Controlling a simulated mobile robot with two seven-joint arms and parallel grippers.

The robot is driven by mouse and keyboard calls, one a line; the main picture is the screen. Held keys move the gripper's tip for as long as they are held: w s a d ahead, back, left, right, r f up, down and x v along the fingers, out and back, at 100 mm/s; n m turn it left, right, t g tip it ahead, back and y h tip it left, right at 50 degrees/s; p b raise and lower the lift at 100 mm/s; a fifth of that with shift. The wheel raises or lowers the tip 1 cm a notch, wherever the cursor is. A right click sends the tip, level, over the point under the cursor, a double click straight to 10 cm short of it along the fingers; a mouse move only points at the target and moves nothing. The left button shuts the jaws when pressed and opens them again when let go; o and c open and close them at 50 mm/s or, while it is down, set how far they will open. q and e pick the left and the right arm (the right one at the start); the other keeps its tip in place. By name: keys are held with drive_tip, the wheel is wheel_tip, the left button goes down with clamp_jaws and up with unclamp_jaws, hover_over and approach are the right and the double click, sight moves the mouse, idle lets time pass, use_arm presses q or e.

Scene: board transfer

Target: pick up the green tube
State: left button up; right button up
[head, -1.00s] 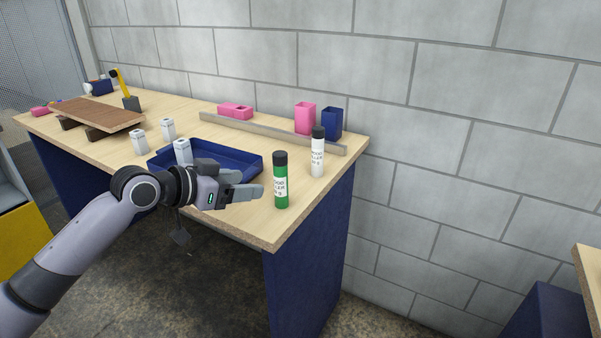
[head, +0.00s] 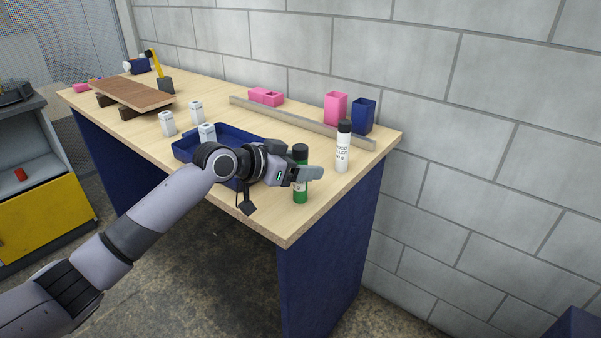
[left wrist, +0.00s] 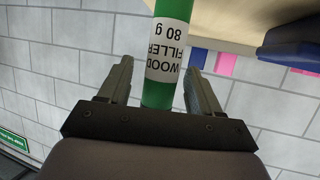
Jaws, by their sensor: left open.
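The green tube (head: 300,194) has a black cap and a white label and stands upright near the table's front right corner. My left gripper (head: 309,174) is at the tube, and a finger covers its middle in the head view. In the left wrist view the green tube (left wrist: 168,60), its label reading "WOOD FILLER 80 g", lies between the two open fingers of the gripper (left wrist: 157,85). There is a visible gap on the left side; contact on the right side cannot be told. My right gripper is not in view.
A white tube (head: 343,150) with a black cap stands just behind and right of the green one. A blue tray (head: 184,155) lies left, partly behind my arm. A grey rail (head: 300,123), a pink cup (head: 335,108) and a blue cup (head: 363,117) are at the back.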

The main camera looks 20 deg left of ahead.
use_arm(q)
drive_tip(key=shift+x, duration=0.8)
drive_tip(key=c, duration=1.1)
